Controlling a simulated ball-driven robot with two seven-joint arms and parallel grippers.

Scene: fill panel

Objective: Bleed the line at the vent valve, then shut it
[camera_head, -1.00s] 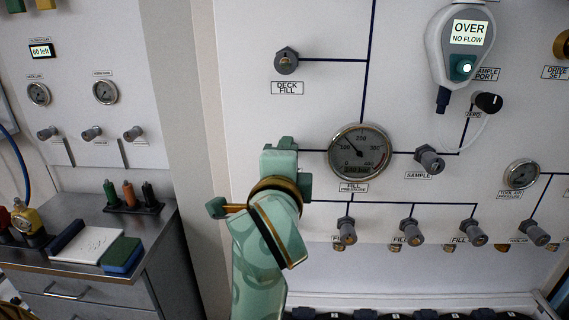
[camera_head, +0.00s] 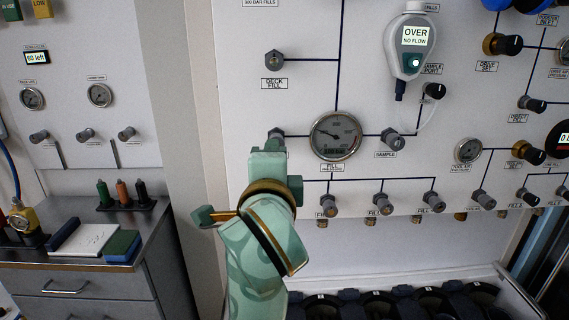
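A grey valve knob (camera_head: 277,135) sits on the line left of the large fill pressure gauge (camera_head: 335,136). It is partly hidden behind my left gripper (camera_head: 268,152), so its label does not show and I cannot confirm it is the vent valve. The gripper is green and seen from behind, in front of and just below the knob. Its fingertips are hidden, and I cannot tell whether it touches the knob. The gauge needle points to the upper left. My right gripper is out of view.
A sample valve (camera_head: 391,138) is right of the gauge, and a deck fill fitting (camera_head: 274,60) is above. Several fill valves (camera_head: 328,205) line the lower panel. A handheld meter (camera_head: 411,45) reads "OVER NO FLOW". A steel cabinet (camera_head: 110,285) stands at left.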

